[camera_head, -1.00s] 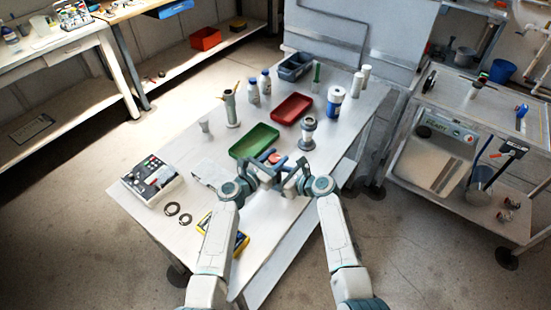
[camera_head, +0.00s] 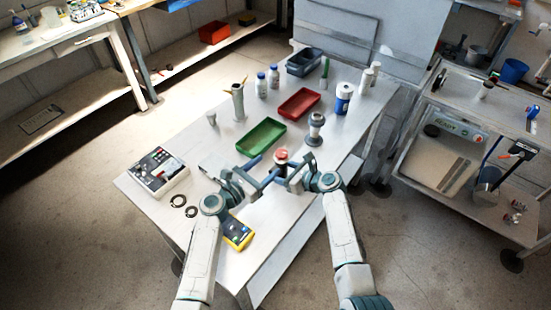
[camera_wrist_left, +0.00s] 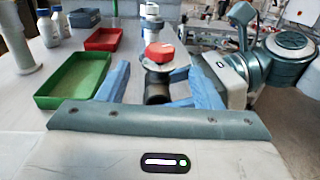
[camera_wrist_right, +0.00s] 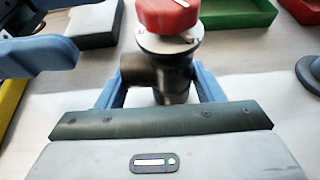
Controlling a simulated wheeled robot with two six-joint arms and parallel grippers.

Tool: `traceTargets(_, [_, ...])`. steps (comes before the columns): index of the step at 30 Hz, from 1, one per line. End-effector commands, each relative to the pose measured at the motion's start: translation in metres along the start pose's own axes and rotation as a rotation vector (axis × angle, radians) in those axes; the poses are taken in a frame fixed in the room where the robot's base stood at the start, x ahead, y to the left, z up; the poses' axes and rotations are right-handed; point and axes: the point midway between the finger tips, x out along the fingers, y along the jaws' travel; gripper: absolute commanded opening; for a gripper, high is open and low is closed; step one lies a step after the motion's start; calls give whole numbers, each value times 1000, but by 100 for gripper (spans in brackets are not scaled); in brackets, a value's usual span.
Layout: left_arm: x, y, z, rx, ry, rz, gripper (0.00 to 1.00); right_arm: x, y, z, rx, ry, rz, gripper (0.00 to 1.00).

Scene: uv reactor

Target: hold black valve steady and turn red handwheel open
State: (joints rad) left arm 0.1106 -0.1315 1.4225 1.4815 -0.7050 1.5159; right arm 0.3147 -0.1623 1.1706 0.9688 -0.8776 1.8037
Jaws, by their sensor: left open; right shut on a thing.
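The black valve shows between my grippers at the table's front in the head view, its red handwheel (camera_head: 281,155) on top. The handwheel has a white mark in the left wrist view (camera_wrist_left: 160,51). My right gripper (camera_head: 297,170) is shut on the black valve body (camera_wrist_right: 172,82), below the handwheel and a pale round flange. My left gripper (camera_head: 262,170) is open and empty, just left of the valve; in its wrist view the valve stands ahead, between the two blue fingers. A finger of my left gripper shows at the left of the right wrist view.
A green tray (camera_head: 242,139) and a red tray (camera_head: 281,102) lie behind the valve. A grey fitting (camera_head: 316,128) stands behind right. A yellow meter (camera_head: 238,233), black rings (camera_head: 185,205) and a control box (camera_head: 158,173) are at the left. The table's right front is bare.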

Motion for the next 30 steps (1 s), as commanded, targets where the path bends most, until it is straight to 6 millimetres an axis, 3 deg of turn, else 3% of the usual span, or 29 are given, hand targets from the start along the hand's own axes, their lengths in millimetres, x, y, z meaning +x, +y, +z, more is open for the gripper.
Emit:
traceTargets(6, [-31,0,0,1,1,0,59,0,0,0,0,0,0,31])
traceTargets(12, [-37,0,0,0,-1,-1,59,0,0,0,0,0,0,31])
traceTargets(22, [-32,1,-2,4,5,-23,58,0,0,0,0,0,0,31])
traceTargets(30, [-1,19,-23,29,47,-269,58,0,0,1,0,-1,0,31])
